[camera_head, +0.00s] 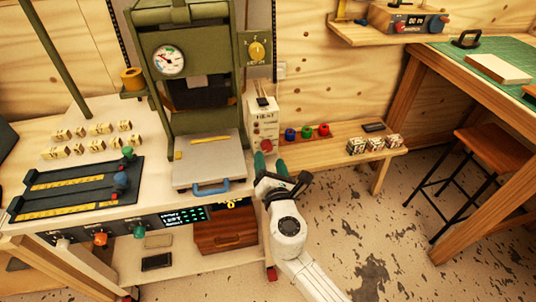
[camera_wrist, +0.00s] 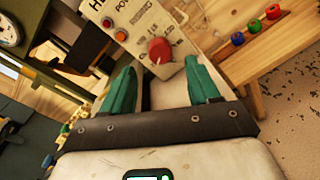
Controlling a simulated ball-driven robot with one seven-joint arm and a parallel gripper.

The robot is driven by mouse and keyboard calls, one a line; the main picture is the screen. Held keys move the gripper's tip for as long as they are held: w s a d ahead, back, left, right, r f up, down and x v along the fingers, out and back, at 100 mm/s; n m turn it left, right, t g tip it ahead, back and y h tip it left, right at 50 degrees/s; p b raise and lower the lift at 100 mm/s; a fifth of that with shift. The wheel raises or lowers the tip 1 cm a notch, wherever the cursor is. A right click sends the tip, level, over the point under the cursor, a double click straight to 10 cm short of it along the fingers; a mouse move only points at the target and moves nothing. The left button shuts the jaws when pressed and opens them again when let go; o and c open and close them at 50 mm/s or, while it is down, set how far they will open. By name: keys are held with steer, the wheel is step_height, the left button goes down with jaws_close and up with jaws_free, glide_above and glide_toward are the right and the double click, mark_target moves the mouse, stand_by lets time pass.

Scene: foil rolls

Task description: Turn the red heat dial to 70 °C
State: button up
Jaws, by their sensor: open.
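The red heat dial (camera_head: 267,146) sits low on the front of a cream box labelled HEAT (camera_head: 263,122), to the right of the green press. My gripper (camera_head: 270,164) has green fingers and is just in front of the box, near the dial. In the wrist view my gripper (camera_wrist: 160,72) is open and empty, with the dial beyond and between its fingertips. No contact with the dial shows.
The press (camera_head: 200,110) with a round gauge (camera_head: 169,60) stands left of the box. A low shelf to the right holds coloured spools (camera_head: 306,132) and small patterned boxes (camera_head: 375,144). Two round buttons (camera_wrist: 113,28) are on the box face. A stool (camera_head: 490,150) stands far right.

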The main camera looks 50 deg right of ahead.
steer(key=v, duration=0.6)
steer(key=shift+f, duration=0.1)
stand_by(0.4)
steer(key=s+d+f+m+g+y, duration=0.1)
steer(key=s+d+f+m+g, duration=0.2)
steer(key=s+m, duration=0.4)
steer(key=s+d+f+m+g+y, duration=0.15)
steer(key=s+f+m+g, duration=0.3)
steer(key=m, duration=0.45)
steer(key=s+a+f+m+g+y, duration=0.2)
steer(key=s+a+m+y, duration=0.1)
steer(key=s+a+y, duration=0.1)
steer(key=s+a+f+m+g+y+p, duration=0.1)
steer(key=s+a+f+m+g+y, duration=0.1)
steer(key=s+a, duration=0.3)
steer(key=a+m+g+y, duration=0.1)
steer(key=a, duration=0.1)
steer(key=shift+s+a+y+p, duration=0.3)
steer(key=shift+y, duration=0.05)
steer(key=shift+f, duration=0.1)
